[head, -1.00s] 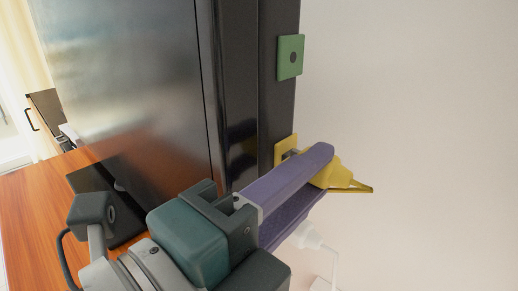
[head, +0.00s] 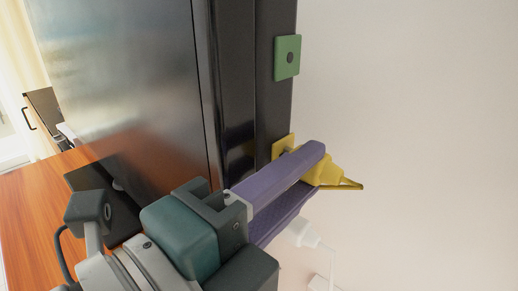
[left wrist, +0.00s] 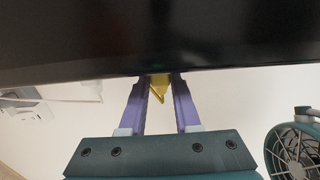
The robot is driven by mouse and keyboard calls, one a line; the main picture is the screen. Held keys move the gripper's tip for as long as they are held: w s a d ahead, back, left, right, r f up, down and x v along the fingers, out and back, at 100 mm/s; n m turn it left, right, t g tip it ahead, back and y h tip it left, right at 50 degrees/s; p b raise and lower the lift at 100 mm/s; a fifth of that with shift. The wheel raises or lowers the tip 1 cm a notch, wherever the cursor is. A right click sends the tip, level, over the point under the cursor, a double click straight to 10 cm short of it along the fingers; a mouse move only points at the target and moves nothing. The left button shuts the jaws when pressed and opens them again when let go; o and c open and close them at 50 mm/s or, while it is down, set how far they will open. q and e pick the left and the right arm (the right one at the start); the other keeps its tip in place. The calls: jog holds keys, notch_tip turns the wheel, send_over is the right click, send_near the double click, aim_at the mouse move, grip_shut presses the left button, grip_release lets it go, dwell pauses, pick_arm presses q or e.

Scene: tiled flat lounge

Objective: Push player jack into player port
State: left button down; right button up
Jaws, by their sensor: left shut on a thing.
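The yellow player jack (head: 332,172) tapers to a thin tail pointing right, away from the dark screen's edge. My left gripper (head: 312,170), with purple fingers, is shut on it. The left wrist view also shows the jack (left wrist: 158,84) between the fingertips, close against the black panel. The yellow port plate (head: 282,145), which I take as the player port, is on the panel's narrow side. The upper finger partly covers this plate and hides the jack's front end, so I cannot tell whether the jack is in the port. My right gripper is not in view.
A green port plate (head: 287,58) with a dark hole sits higher on the same side. The large black panel (head: 130,80) stands on a wooden top (head: 40,205). A white plug with a cable (head: 308,236) is below the fingers, by the pale wall (head: 420,100).

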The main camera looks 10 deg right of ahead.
pick_arm(q)
jog(key=shift+w+a, duration=0.3)
jog(key=shift+w, duration=0.15)
jog(key=c, duration=0.5)
grip_release()
jog(key=shift+c, duration=0.2)
jog(key=v, duration=1)
jog(key=s+d, duration=0.5)
jog(key=s, duration=0.2)
jog(key=shift+d+p, duration=0.3)
jog(key=shift+p, duration=0.1)
